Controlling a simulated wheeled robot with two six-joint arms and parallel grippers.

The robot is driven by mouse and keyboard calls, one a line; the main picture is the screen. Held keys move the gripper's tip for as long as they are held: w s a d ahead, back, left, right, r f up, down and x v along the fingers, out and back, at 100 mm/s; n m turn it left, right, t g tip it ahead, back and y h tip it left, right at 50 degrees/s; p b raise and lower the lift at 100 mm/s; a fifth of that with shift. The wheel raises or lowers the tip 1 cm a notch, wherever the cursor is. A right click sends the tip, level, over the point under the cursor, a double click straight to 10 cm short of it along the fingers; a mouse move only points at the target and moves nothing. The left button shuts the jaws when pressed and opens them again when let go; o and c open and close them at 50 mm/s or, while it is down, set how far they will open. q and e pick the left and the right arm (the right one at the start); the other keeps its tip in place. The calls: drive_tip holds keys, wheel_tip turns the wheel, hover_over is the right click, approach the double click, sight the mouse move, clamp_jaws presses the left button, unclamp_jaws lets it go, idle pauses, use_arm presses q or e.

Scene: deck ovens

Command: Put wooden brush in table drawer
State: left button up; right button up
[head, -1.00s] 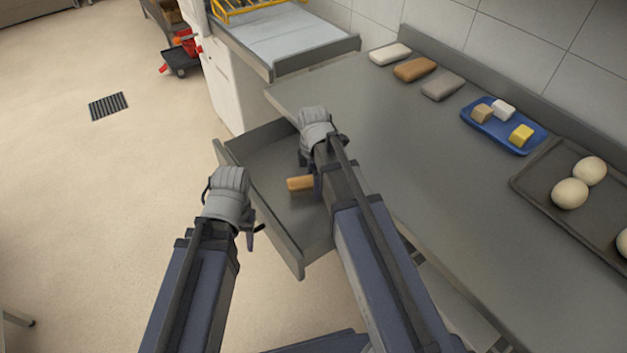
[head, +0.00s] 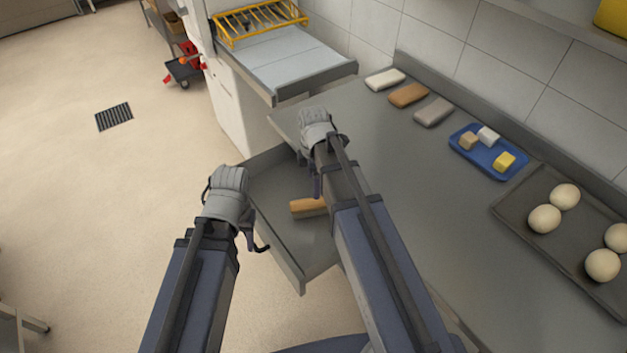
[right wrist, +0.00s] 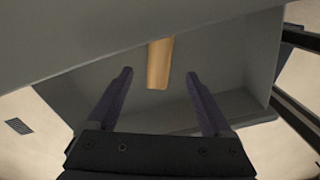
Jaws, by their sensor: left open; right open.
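The wooden brush (head: 308,207) lies inside the pulled-out table drawer (head: 283,248), and only its tan block shows clearly. My right gripper (head: 318,150) is above the drawer by the counter edge, its arm covering part of the drawer. In the right wrist view its two fingers (right wrist: 158,74) are apart and empty. The tan end of the brush (right wrist: 159,62) shows beyond and between them, its upper part hidden behind a grey edge. My left gripper (head: 230,200) is open and empty at the drawer's left side, hiding its left corner.
The steel counter (head: 390,175) holds several bars, a blue tray (head: 466,158) with small blocks and a dark tray (head: 514,213) with pale round dough pieces. A yellow rack (head: 258,22) stands on the unit behind. Open floor lies to the left.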

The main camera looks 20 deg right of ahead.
use_arm(q)
drive_tip(key=shift+r, duration=0.55)
use_arm(e)
drive_tip(key=s+a+r+m+h, duration=0.1)
drive_tip(key=s+a+m, duration=0.9)
drive_tip(key=s+m, duration=0.3)
drive_tip(key=shift+s+a+r+m, duration=0.15)
drive_tip(key=shift+s+a+m, duration=0.15)
drive_tip(key=shift+s, duration=0.35)
use_arm(q)
drive_tip(key=shift+w, duration=0.15)
use_arm(e)
drive_tip(key=shift+w+d, duration=0.1)
